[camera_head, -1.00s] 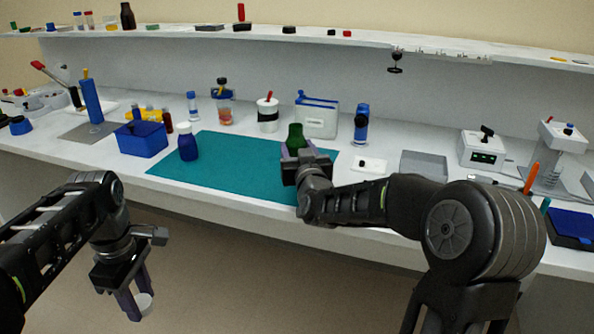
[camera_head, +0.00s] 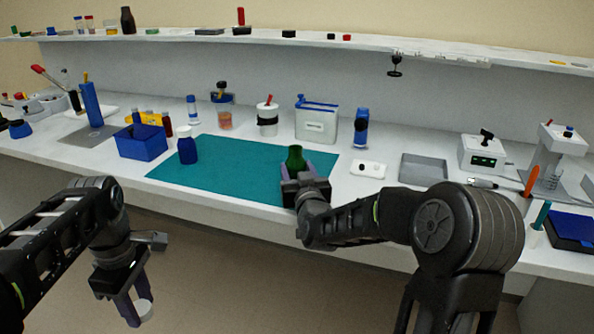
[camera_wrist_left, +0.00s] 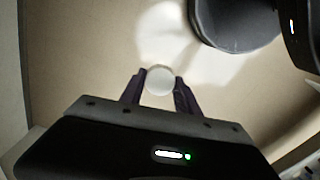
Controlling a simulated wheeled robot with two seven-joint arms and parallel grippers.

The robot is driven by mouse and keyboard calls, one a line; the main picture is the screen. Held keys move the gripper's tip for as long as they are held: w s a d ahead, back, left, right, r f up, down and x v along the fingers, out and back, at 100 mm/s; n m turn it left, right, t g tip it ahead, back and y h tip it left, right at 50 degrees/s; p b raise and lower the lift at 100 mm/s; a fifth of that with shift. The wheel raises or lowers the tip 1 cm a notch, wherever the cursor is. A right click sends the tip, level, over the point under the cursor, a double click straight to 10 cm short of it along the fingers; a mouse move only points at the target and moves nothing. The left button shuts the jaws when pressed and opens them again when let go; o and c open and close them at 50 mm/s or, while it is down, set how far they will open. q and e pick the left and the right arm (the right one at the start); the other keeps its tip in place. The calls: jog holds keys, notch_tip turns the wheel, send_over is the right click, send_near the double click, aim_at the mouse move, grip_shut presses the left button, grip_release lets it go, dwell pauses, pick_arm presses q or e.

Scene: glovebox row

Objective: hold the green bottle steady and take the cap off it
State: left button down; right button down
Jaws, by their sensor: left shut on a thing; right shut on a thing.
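The green bottle (camera_head: 295,160) stands upright at the right part of the teal mat, with no cap visible on its neck. My right gripper (camera_head: 301,176) is shut on it from the near side and hides its lower part; I cannot tell whether its base touches the mat. My left gripper (camera_head: 138,308) is low in front of the bench, over the floor, shut on a round white cap (camera_head: 144,309). The left wrist view shows the cap (camera_wrist_left: 160,80) between the two fingertips.
The teal mat (camera_head: 235,177) is mostly clear. A blue bottle with a white cap (camera_head: 187,150) stands at its left, beside a blue bin (camera_head: 140,142). A white box (camera_head: 317,122) and a blue-capped bottle (camera_head: 361,128) stand behind; a grey tray (camera_head: 423,169) lies right.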

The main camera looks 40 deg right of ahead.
jog(key=shift+f, duration=0.15)
jog(key=c, duration=0.6)
grip_release()
jog(key=shift+c, duration=0.2)
jog(key=shift+r, duration=0.3)
jog(key=v, duration=1.2)
jog(key=shift+a+f+b, duration=0.1)
jog(key=shift+b, duration=0.2)
